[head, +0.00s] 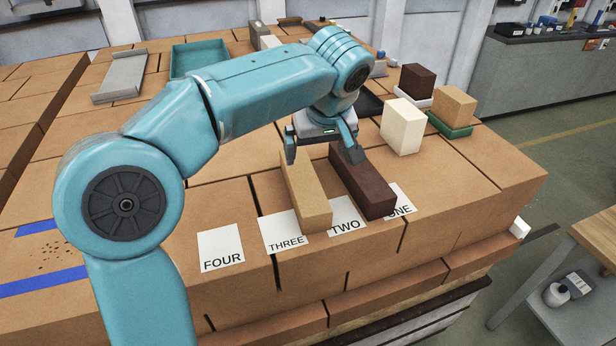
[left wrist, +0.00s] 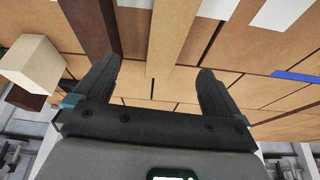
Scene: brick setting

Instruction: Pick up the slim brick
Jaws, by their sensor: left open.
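A long, slim tan brick (head: 308,195) lies on the brick stack, its near end between the TWO and THREE cards. A wider dark brown brick (head: 365,185) lies to its right, near the TWO and ONE cards. My left gripper (head: 321,152) is open over the far part of the tan brick. In the left wrist view, the tan brick (left wrist: 174,35) runs between the open fingers (left wrist: 160,70) with a gap on both sides, and the dark brick (left wrist: 90,25) is close to the left finger. I cannot tell how far above the bricks the fingertips are. My right gripper is not in view.
A cream block (head: 402,127) stands right of the gripper, with a tan block (head: 453,104) on a green tray and a dark block (head: 418,80) behind it. A teal tray (head: 198,58) is at the back. The area around the FOUR card (head: 221,247) is clear.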

